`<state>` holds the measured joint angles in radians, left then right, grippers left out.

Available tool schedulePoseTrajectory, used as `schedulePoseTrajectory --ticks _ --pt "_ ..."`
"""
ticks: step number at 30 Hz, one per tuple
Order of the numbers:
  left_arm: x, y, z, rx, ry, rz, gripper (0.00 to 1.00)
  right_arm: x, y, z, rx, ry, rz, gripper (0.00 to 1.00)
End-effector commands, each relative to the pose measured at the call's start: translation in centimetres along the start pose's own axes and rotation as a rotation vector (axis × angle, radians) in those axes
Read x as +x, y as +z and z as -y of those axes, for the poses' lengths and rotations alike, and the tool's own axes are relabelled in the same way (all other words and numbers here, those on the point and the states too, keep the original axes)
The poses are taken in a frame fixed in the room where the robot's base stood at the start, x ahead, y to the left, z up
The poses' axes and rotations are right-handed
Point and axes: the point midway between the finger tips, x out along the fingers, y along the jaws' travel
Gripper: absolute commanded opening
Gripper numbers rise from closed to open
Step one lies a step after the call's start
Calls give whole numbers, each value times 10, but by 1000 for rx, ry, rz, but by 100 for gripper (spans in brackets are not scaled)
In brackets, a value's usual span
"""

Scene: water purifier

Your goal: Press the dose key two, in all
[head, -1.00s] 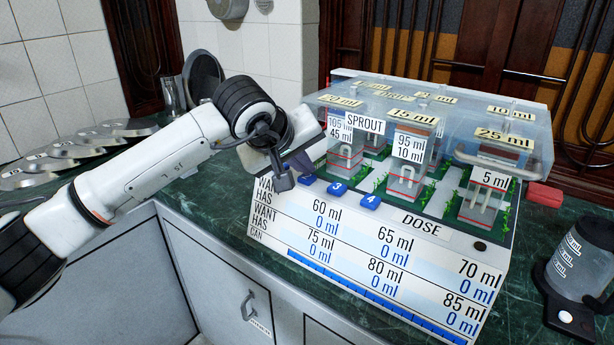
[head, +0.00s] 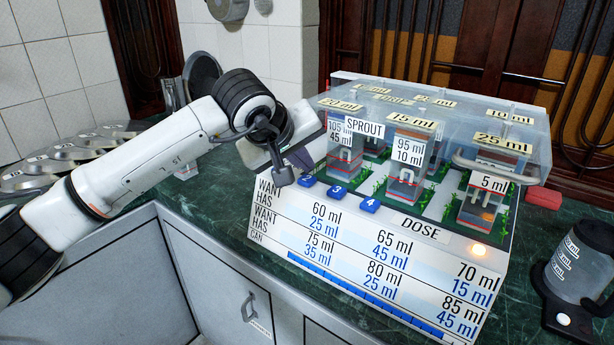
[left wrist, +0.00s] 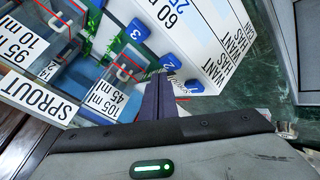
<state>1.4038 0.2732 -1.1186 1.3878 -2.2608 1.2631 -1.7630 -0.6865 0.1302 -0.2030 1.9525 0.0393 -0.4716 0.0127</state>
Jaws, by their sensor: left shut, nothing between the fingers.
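The purifier model (head: 410,150) has a front panel of WANT and HAS figures. The HAS figures read 25, 45 and 15 ml above, and 35, 25 and 45 ml below. Blue dose keys two (head: 307,181), three (head: 337,190) and four (head: 370,203) line its front edge. My left gripper (head: 285,177) is shut and empty, just left of key two. In the left wrist view its fingertips (left wrist: 158,82) are close to key two (left wrist: 170,62), with key three (left wrist: 136,30) beyond; contact cannot be told. My right gripper is out of view.
An orange lamp (head: 478,250) glows at the panel's right. A jug (head: 580,265) stands on the counter at right, and a red block (head: 543,199) lies behind it. Several grey lids (head: 60,160) lie at left. Green counter shows around the model.

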Motion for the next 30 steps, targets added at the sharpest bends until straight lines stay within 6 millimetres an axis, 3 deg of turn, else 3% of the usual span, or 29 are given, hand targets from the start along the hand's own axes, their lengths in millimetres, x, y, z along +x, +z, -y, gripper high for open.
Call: schedulePoseTrajectory --ticks 8,22,30 --pt "-3 -2 -2 0 1 -1 0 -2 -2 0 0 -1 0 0" --pt "-34 -25 -25 0 1 -1 0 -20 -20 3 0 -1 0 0" --pt "-35 -25 -25 -1 0 0 0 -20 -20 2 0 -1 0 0"
